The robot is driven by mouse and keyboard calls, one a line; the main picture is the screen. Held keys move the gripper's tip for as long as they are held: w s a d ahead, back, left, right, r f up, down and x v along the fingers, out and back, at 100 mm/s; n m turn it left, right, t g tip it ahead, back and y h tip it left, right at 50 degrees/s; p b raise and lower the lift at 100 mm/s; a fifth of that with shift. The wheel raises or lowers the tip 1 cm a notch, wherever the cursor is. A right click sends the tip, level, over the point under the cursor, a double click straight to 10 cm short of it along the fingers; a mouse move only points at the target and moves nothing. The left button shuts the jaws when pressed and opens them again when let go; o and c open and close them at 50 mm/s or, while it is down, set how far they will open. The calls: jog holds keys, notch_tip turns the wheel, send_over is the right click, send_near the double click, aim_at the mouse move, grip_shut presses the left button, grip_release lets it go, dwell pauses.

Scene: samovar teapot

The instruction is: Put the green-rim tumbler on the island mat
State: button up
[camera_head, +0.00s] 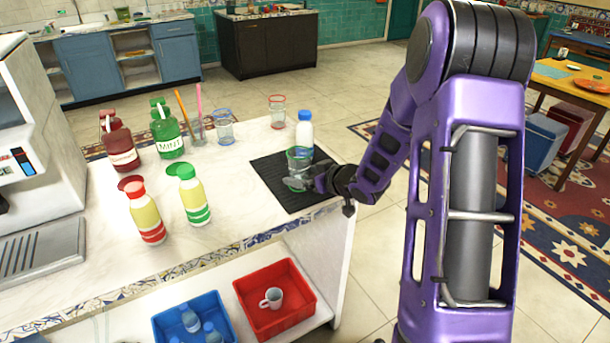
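The green-rim tumbler (299,160) is a clear glass with a green band at its top. It appears upright over the black island mat (272,168); I cannot tell whether its base rests on the mat or is just above it. My gripper (302,180) reaches in from the right and is at the lower part of the tumbler, with its fingers partly overlapping the glass. The fingers look to be around it, but their exact closing is too small to tell.
A blue-capped white bottle (305,131) stands close behind the tumbler. A red-rim tumbler (277,112) and blue-rim tumbler (224,128) stand farther back. Syrup bottles (167,130) and sauce bottles (194,195) are left. Red (297,318) and blue (165,325) bins sit below the counter (240,225).

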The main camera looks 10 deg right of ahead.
jog(key=shift+s+d+r, duration=0.1)
jog(key=shift+s+r, duration=0.05)
jog(key=shift+r, duration=0.15)
jog(key=p+v, duration=0.2)
jog(key=v, duration=0.9)
jog(key=shift+s, duration=0.25)
jog(key=shift+d+r, duration=0.1)
jog(key=shift+d, duration=0.05)
